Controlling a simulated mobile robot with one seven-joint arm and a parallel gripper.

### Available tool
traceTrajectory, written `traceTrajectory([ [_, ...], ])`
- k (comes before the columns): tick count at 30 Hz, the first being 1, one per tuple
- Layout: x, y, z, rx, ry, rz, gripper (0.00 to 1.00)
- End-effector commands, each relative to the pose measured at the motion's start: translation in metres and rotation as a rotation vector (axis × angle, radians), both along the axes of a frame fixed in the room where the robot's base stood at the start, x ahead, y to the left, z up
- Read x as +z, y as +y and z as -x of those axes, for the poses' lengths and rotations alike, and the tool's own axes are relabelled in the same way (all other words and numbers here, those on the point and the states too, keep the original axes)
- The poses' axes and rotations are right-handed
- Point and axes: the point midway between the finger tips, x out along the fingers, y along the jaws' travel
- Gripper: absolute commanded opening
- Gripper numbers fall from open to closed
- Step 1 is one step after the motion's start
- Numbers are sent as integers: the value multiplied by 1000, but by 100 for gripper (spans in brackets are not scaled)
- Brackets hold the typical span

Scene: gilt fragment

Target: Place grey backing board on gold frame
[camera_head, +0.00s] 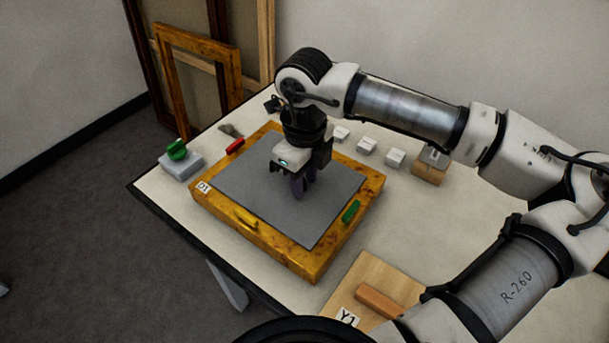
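The gold frame (295,261) lies flat on the white table, with a small "D1" label at its left corner. The grey backing board (245,190) lies over the frame's middle, inside the gold border. Its right and front edges look close to the border; whether it is seated flat I cannot tell. My gripper (298,191) points down over the middle of the board, with its dark fingertips at or just above the surface. The gripper's body hides part of the board's far edge. Whether the fingers hold anything is too small to tell.
A yellow piece (245,217), a green piece (351,212) and a red piece (235,146) lie around the frame's border. A wooden board (357,283) with an orange-brown block (379,301) is at the front. Small white blocks (367,146) stand behind. Empty frames (197,47) lean on the wall.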

Motion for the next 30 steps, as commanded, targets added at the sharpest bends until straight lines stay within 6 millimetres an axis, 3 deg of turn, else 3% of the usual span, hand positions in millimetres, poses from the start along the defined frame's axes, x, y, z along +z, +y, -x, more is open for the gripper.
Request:
traceTrajectory([
  [8, 1, 0, 0, 0, 0, 0, 31],
  [15, 17, 0, 0, 0, -1, 0, 31],
  [24, 84, 0, -1, -2, -4, 2, 31],
  [30, 117, 0, -1, -1, -2, 1, 31],
])
